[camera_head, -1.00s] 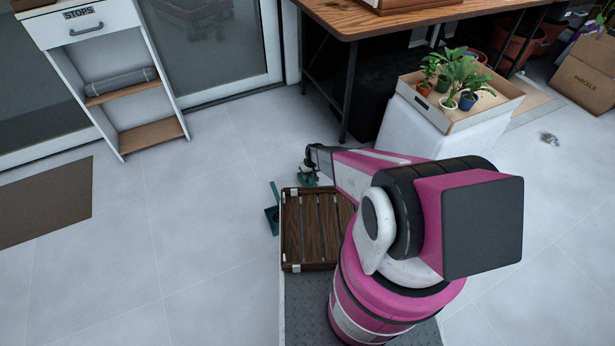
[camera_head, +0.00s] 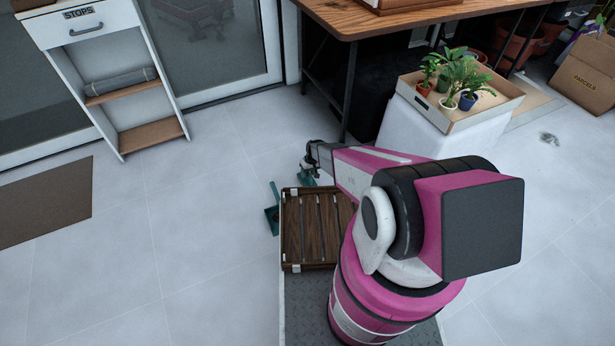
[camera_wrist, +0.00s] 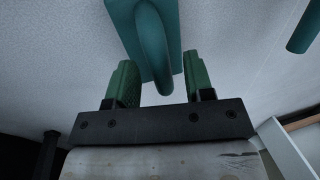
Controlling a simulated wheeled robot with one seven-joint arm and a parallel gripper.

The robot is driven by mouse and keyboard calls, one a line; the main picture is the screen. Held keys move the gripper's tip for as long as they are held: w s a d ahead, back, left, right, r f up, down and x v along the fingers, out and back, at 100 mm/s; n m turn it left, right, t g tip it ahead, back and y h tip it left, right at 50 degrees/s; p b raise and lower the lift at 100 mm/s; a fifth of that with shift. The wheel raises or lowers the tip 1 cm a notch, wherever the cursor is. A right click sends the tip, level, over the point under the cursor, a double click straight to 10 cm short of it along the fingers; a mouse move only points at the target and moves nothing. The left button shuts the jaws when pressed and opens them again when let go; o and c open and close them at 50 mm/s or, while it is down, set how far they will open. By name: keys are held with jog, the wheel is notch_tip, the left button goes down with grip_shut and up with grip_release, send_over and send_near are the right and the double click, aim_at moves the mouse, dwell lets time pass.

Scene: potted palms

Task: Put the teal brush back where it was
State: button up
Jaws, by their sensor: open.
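The teal brush (camera_head: 306,179) is on the floor just behind the slatted wooden crate, partly hidden by my gripper (camera_head: 309,165). In the wrist view, the brush (camera_wrist: 146,38) shows a flat teal body with a curved handle. The handle reaches down between the two green fingers of my open gripper (camera_wrist: 159,75), with a gap on each side. A teal dustpan (camera_head: 272,219) with an upright handle stands on the floor left of the crate. A teal piece, likely its handle, shows at the wrist view's upper right (camera_wrist: 304,32).
The slatted wooden crate (camera_head: 310,262) sits on my base. A white block (camera_head: 425,140) holds a tray (camera_head: 490,107) of small potted palms at the right, near a wooden table (camera_head: 405,20). A white shelf unit (camera_head: 128,112) stands at the left. The floor between is clear.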

jog(key=s+d+r+m, duration=0.1)
jog(key=s+d+r, duration=0.2)
jog(key=r, duration=0.8)
jog(key=s+d+r, duration=0.2)
jog(key=s+r, duration=0.1)
jog(key=r, duration=0.8)
jog(key=s+d+r+m, duration=0.1)
jog(key=s+d+r, duration=0.2)
jog(key=r, duration=0.7)
jog(key=s+d+r+m+h, duration=0.1)
jog(key=s+d+r, duration=0.1)
jog(key=s+r, duration=0.3)
jog(key=s+d+r+m+h, duration=0.1)
jog(key=s+d+r, duration=0.2)
jog(key=r, duration=0.7)
jog(key=s, duration=0.2)
jog(key=shift+s+r+m+t, duration=0.3)
jog(key=shift+r+t, duration=0.1)
jog(key=shift+d, duration=0.1)
jog(key=shift+c, duration=0.5)
